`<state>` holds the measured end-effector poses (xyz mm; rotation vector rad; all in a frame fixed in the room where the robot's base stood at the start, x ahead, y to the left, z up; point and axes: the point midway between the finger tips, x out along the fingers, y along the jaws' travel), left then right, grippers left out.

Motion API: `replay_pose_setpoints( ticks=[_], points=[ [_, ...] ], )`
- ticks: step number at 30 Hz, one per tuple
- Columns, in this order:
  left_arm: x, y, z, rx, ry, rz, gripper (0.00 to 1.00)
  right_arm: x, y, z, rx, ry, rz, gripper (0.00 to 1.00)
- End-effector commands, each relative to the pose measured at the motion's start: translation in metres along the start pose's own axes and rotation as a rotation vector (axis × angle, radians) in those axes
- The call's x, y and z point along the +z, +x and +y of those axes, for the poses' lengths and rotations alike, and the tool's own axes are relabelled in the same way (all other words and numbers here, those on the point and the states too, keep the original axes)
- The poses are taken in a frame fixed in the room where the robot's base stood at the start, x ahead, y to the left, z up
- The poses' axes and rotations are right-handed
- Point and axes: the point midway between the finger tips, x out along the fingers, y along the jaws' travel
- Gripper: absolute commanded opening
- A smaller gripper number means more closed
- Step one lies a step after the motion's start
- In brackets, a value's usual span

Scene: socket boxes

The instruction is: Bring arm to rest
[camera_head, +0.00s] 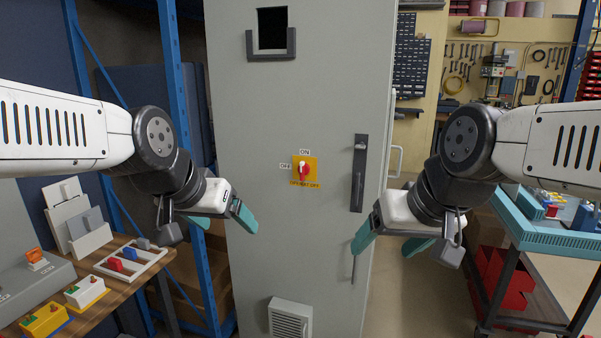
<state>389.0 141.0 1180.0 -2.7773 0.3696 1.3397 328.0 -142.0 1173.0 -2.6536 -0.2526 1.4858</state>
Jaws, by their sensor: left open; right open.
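My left gripper (222,225) hangs in front of the left side of the grey cabinet (255,160), with its teal fingers apart and nothing between them. My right gripper (388,243) is in front of the cabinet's right edge, its teal fingers also apart and empty. Both arms come in from the sides at about the same height. The cabinet carries a red rotary switch (303,172) on a yellow plate between the two grippers. Neither gripper appears to hold anything.
A wooden table (150,268) with socket boxes, including a yellow one (44,321), is at lower left. A blue rack post (175,75) stands behind it. A teal-topped cart (545,235) with red bins (503,278) is at right. The cabinet has a dark handle (358,173).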

Motion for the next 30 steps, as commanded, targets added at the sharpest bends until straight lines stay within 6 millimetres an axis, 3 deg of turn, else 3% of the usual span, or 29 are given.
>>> replay_pose_setpoints(
  ticks=[3, 7, 30],
  points=[
    [0.033, -0.022, 0.007, -0.001, -0.102, -0.063, 0.82, 0.0, 0.0, 0.0, 0.0, 0.0, 0.0, 0.76],
    [0.05, -0.031, 0.011, -0.003, -0.151, -0.101, 0.82, 0.0, 0.0, 0.0, 0.0, 0.0, 0.0, 0.76],
    [0.051, -0.031, 0.012, -0.003, -0.152, -0.103, 0.82, 0.0, 0.0, 0.0, 0.0, 0.0, 0.0, 0.76]
  ],
)
